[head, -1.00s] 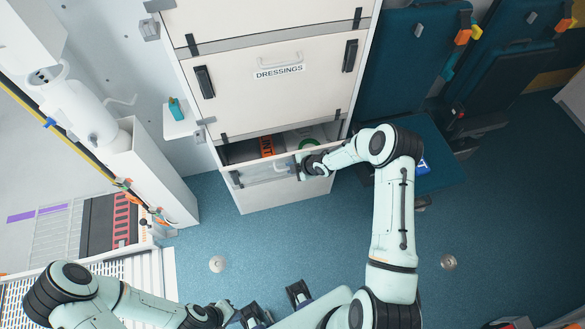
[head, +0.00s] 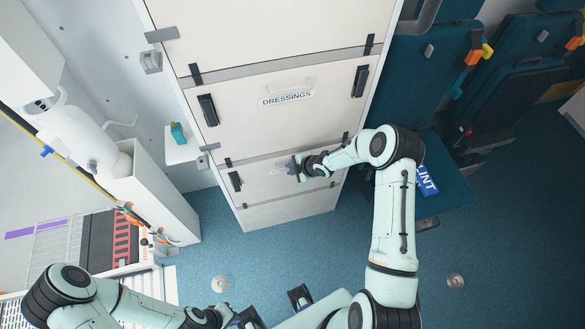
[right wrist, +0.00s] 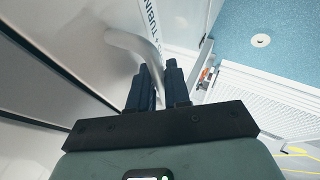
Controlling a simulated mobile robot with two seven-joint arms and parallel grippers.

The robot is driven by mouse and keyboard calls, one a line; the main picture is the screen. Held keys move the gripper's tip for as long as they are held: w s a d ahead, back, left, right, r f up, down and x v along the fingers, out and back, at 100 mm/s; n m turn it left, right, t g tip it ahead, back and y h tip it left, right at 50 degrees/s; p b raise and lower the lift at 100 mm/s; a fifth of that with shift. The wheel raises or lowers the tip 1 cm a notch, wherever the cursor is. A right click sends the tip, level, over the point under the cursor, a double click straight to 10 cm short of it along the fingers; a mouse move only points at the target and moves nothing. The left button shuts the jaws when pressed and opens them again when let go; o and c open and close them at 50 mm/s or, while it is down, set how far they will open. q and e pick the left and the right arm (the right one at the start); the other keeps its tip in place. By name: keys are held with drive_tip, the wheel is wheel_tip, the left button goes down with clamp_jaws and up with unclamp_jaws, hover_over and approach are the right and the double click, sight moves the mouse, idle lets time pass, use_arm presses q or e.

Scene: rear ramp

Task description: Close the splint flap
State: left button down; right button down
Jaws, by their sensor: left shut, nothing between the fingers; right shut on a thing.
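The splint flap (head: 256,175) is the pale panel low on the white cabinet, below the DRESSINGS flap. In the head view it lies about flush with the cabinet front, and no inside shows. My right gripper (head: 296,170) is at its front, partly hiding the flap and its handle. In the right wrist view, my right gripper (right wrist: 158,72) is shut on the pale curved handle (right wrist: 133,43) beside the panel. My left gripper (head: 228,314) is shut and empty near the bottom edge of the head view, well apart from the cabinet.
The DRESSINGS flap (head: 290,112) above is shut. A teal seat (head: 449,183) stands right of the cabinet. A small white shelf (head: 183,151) with a teal bottle (head: 178,133) is on the left. Blue floor (head: 262,262) is clear before the cabinet.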

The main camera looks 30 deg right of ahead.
drive_tip(key=shift+w+r, duration=0.15)
drive_tip(key=shift+w, duration=0.1)
drive_tip(key=c, duration=1.4)
unclamp_jaws()
drive_tip(key=shift+c, duration=0.2)
drive_tip(key=shift+w, duration=0.1)
drive_tip(key=shift+r, duration=0.15)
